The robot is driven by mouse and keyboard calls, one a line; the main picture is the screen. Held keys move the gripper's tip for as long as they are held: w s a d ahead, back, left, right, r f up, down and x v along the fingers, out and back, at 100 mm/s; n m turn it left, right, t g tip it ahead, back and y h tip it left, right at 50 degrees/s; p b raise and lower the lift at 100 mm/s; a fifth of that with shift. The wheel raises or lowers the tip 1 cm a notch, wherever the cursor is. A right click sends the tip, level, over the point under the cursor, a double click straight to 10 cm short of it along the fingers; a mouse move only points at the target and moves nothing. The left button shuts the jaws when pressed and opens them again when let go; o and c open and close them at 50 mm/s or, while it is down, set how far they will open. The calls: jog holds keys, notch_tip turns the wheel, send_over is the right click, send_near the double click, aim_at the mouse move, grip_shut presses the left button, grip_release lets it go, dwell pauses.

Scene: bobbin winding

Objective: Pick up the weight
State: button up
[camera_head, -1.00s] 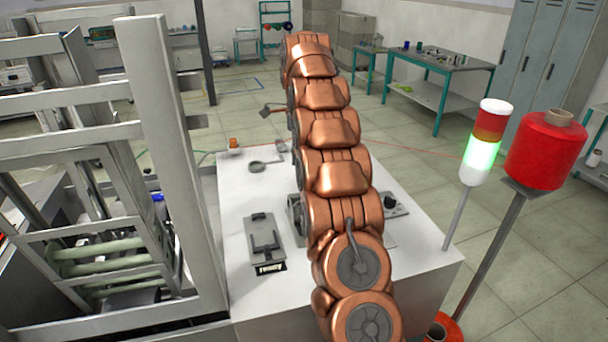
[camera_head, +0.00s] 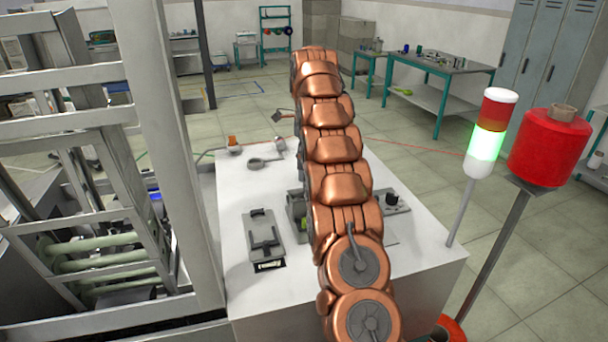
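I cannot tell for sure which thing is the weight. A small grey upright piece (camera_head: 280,144) stands near the far edge of the white table, just left of my copper arm. A dark ring-shaped piece (camera_head: 256,163) lies in front of it, and a small orange-topped piece (camera_head: 233,143) stands to its left. My arm reaches over the table and away from the camera. Its far end hides my gripper, so its fingers and anything in them cannot be seen.
A metal frame (camera_head: 165,150) stands left. A signal lamp (camera_head: 487,140) and red spool (camera_head: 549,148) stand right.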

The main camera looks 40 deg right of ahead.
jog(key=shift+w+a+f+b, duration=0.1)
jog(key=shift+a+f+b, duration=0.1)
jog(key=shift+f+b, duration=0.8)
jog(key=shift+a+f, duration=0.2)
jog(key=shift+f, duration=0.2)
jog(key=shift+w+f+p, duration=0.1)
jog(key=shift+f+p, duration=0.45)
jog(key=shift+f, duration=0.35)
grip_shut()
